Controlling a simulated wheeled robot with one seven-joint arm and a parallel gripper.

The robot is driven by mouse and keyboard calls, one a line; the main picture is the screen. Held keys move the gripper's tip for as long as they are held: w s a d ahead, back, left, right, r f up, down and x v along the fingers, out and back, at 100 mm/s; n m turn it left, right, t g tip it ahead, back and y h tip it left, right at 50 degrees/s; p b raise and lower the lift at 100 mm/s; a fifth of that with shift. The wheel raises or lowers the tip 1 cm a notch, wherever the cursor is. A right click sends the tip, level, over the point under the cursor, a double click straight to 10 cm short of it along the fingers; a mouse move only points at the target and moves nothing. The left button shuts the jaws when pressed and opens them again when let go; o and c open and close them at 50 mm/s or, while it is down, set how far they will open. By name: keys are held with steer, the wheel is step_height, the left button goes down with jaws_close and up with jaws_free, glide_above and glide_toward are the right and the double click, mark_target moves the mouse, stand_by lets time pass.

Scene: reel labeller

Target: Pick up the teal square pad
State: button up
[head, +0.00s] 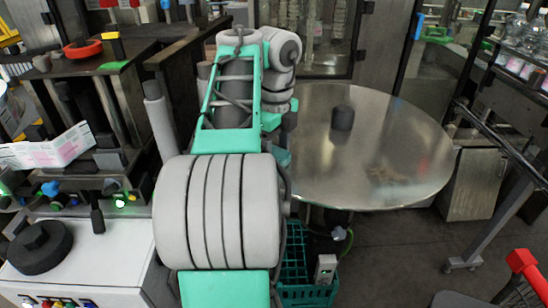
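A small flat green-teal pad (113,65) lies on the dark bench top at the upper left of the head view. It looks roughly square and is the only loose flat piece of that colour that I can make out. My grey and teal arm fills the middle of the view, to the right of the pad and well apart from it. My gripper's fingers cannot be made out; the arm's end is hidden behind its own links. Whether it holds anything does not show.
On the dark bench (75,75), a red ring (83,49) and a yellow-and-black piece (113,45) stand close to the pad. A round metal table (390,150) at right carries a dark cylinder (342,117). A teal crate (305,293) is on the floor.

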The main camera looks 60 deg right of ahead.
steer(key=r+p, duration=0.4)
steer(key=r, duration=0.1)
steer(key=shift+s+a+r, duration=0.1)
steer(key=shift+a+r, duration=0.05)
steer(key=shift+a, duration=0.2)
steer(key=s+a+r+p, duration=0.5)
steer(key=a+r+p, duration=0.2)
steer(key=a, duration=0.5)
steer(key=shift+a+r+p, duration=0.2)
steer(key=shift+r+p, duration=0.15)
steer(key=shift+p, duration=0.4)
